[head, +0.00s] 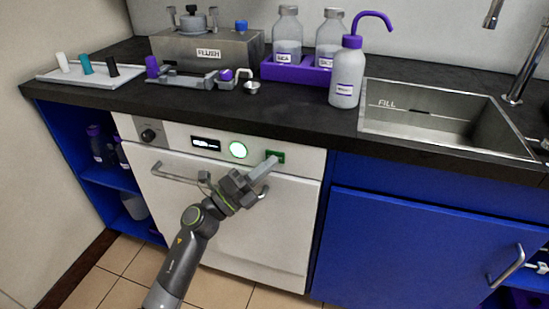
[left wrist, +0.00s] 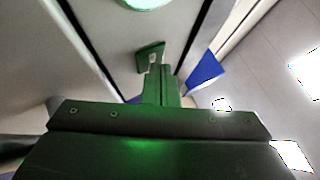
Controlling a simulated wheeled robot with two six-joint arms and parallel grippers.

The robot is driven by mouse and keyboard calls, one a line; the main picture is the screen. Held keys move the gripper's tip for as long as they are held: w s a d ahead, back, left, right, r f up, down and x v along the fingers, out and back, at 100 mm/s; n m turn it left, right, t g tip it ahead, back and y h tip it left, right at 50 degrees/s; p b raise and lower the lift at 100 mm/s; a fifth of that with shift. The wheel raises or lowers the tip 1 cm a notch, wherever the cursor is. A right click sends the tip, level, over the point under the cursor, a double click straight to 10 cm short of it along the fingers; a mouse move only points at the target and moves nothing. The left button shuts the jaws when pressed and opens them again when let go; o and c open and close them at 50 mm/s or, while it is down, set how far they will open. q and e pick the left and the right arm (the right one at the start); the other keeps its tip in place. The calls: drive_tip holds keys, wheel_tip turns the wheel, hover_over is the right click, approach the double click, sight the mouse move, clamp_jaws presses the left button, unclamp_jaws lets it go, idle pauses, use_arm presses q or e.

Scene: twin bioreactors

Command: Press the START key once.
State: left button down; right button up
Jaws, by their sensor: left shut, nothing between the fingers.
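A small dark green key (head: 280,156) sits on the white front panel of the appliance, right of a lit round green-ringed light (head: 238,149); its lettering is too small to read. My left gripper (head: 271,163) is shut and empty, its fingertips over the lower left part of the key in the head view. In the left wrist view the key (left wrist: 144,60) shows just beyond the closed fingertips (left wrist: 160,70), partly hidden by them. I cannot tell whether they touch. My right gripper is not in view.
The white appliance door (head: 240,225) has a bar handle (head: 175,176) behind my left arm. A dark knob (head: 148,135) and a small display (head: 206,144) are on the panel. The black countertop (head: 290,112) overhangs above; the blue cabinet (head: 415,235) is at right.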

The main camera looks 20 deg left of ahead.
use_arm(q)
drive_tip(key=shift+s, duration=0.1)
drive_tip(key=shift+s+p, duration=0.4)
drive_tip(key=shift+s, duration=0.35)
drive_tip(key=s+p, duration=0.1)
drive_tip(key=s, duration=0.4)
drive_tip(key=shift+a+p, duration=0.1)
drive_tip(key=shift+p, duration=0.25)
idle(0.5)
